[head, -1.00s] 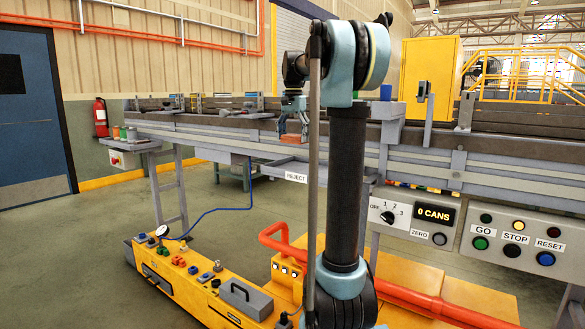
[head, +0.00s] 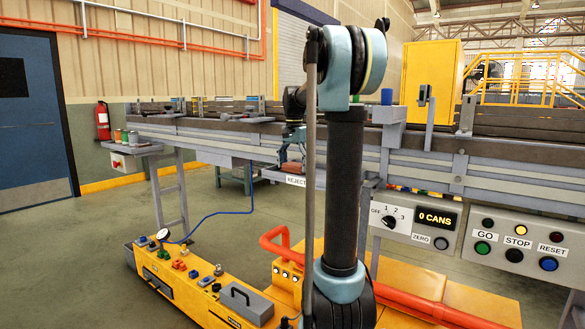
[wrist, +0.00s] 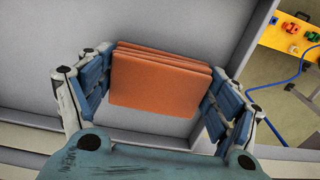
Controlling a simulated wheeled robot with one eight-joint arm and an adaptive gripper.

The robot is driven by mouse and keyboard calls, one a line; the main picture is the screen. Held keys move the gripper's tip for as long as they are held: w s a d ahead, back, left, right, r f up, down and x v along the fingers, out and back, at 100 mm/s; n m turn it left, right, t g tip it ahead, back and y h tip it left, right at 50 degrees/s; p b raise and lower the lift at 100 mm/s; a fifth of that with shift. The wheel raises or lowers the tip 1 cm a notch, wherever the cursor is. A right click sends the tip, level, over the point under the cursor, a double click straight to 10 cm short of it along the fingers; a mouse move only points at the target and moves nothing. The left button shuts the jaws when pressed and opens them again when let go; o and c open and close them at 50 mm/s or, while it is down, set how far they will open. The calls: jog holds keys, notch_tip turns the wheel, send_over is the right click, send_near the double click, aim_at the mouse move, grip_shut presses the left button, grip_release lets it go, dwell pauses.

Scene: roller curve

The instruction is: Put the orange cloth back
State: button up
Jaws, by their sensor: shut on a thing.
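The orange cloth (wrist: 160,82) is a folded, layered stack held between the two blue finger pads of my gripper (wrist: 164,66) in the wrist view. My gripper is shut on it from both sides. Pale grey surfaces with a raised wall lie below and around the cloth. In the head view my gripper (head: 292,152) is low in front of the conveyor, just above the REJECT tray (head: 268,174). The cloth (head: 291,166) is a small orange patch there, partly hidden. I cannot tell whether it touches the tray.
The conveyor (head: 220,133) runs behind the tray. A yellow cart (head: 190,285) with a red tube (head: 390,293) stands in front. The control panel (head: 520,240) is at the right. A blue cable (head: 220,210) hangs over open floor.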

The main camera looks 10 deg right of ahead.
aim_at(294, 164)
jog(key=o, duration=1.1)
notch_tip(294, 164, up, 12)
jog(key=shift+s+r, duration=0.1)
dwell(0.4)
